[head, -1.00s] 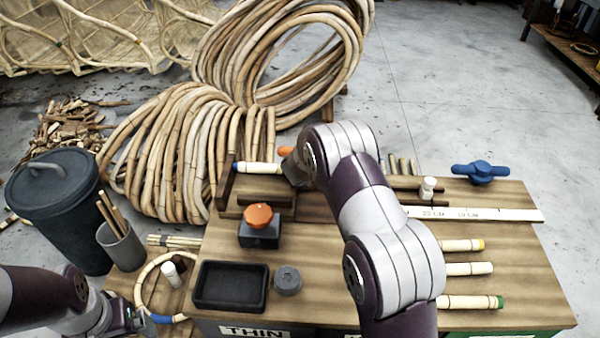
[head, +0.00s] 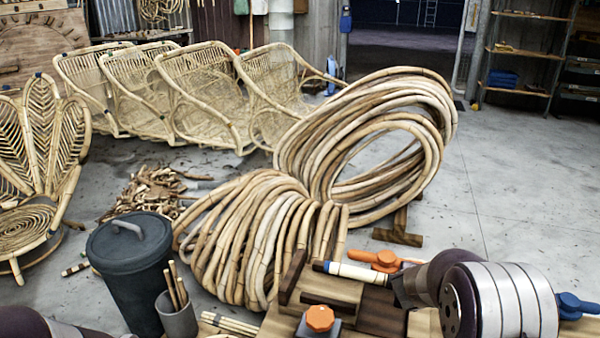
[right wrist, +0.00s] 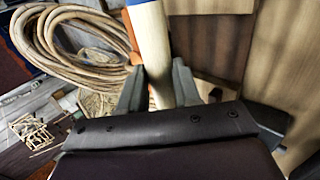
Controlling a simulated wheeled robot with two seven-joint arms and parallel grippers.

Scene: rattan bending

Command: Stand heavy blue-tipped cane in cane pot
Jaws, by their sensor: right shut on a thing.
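The blue-tipped cane (head: 358,272) is a pale rod with a dark blue end, level above the back of the workbench in the head view. My right gripper (head: 400,288) is shut on it near its right part. In the right wrist view the cane (right wrist: 151,40) passes between the two fingers (right wrist: 158,88), its blue end at the top edge. I cannot tell how far it is above the wooden rack. The grey cane pot (head: 177,316) holds a few thin canes at the lower left. My left gripper is out of view; only part of its arm shows at the bottom left.
A dark lidded bin (head: 133,268) stands beside the pot. Large rattan coils (head: 265,235) lie behind the bench. A wooden post (head: 291,275), an orange-topped knob (head: 320,318) and an orange clamp (head: 375,258) are near the cane. A blue clamp (head: 573,305) is at right.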

